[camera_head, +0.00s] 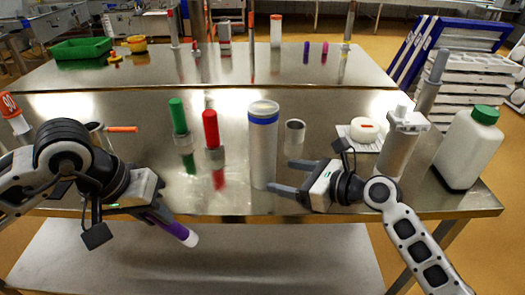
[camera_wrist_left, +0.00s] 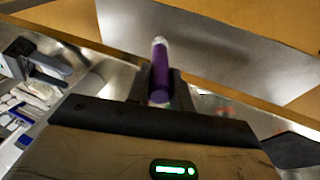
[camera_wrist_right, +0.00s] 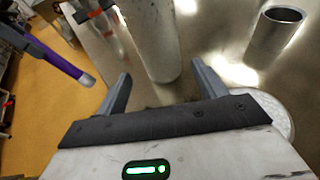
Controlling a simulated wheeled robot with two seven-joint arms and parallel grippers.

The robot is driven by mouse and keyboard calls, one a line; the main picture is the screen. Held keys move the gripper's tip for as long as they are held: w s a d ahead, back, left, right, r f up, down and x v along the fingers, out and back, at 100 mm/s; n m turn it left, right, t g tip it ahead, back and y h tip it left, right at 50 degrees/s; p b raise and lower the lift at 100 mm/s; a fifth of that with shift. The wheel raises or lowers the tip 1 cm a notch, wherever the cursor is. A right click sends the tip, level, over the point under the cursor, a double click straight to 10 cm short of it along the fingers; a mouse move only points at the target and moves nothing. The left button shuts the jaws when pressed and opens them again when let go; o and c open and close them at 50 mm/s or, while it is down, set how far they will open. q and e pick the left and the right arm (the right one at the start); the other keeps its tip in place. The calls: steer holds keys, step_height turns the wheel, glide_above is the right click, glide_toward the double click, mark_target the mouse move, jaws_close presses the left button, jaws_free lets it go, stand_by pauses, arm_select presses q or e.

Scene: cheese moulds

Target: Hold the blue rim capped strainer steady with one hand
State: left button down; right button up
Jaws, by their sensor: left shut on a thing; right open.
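The blue-rimmed capped strainer (camera_head: 262,150) is a tall whitish cylinder with a blue band under its pale lid. It stands upright near the table's front edge, and its lower part shows in the right wrist view (camera_wrist_right: 150,40). My right gripper (camera_head: 279,177) is open, its fingers pointing left at the strainer's lower part. In the right wrist view the strainer stands ahead, between the lines of the two fingers; I cannot tell whether they touch it. My left gripper (camera_head: 153,212) is shut on a purple, white-tipped stick (camera_head: 172,226), also in the left wrist view (camera_wrist_left: 159,78), at the front edge.
A small metal cup (camera_head: 294,138) stands just right of the strainer. Red (camera_head: 211,130) and green (camera_head: 177,118) capped sticks stand upright to its left. A white cheese (camera_head: 364,130), a lidded cylinder (camera_head: 403,140) and a green-capped bottle (camera_head: 468,148) stand at right.

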mark_target(274, 173)
steer(key=x, duration=0.4)
steer(key=shift+w+a+f, duration=0.1)
steer(key=shift+w+a, duration=0.2)
steer(key=shift+w+a+f, duration=0.3)
steer(key=shift+w+a, duration=0.1)
steer(key=shift+a, duration=0.15)
steer(key=c, duration=0.7)
